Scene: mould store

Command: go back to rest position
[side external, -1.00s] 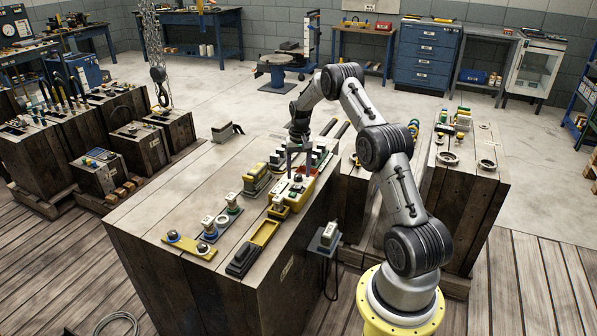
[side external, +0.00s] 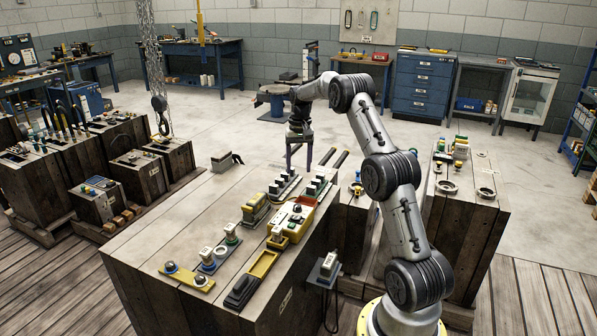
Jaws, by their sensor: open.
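My gripper (side external: 299,165) hangs in the air above the far end of the wooden workbench block (side external: 190,225), fingers pointing down. Its two fingers are apart and I see nothing between them. It is clear of the yellow tray (side external: 296,219) and the small parts around it. My arm bends up and over from its base at the lower right.
Parts racks (side external: 320,184), a long yellow tray (side external: 264,264) and a yellow plate with knobs (side external: 187,276) lie on the block. A chain hook (side external: 160,112) hangs at the left. A second block (side external: 462,225) with rings stands at the right.

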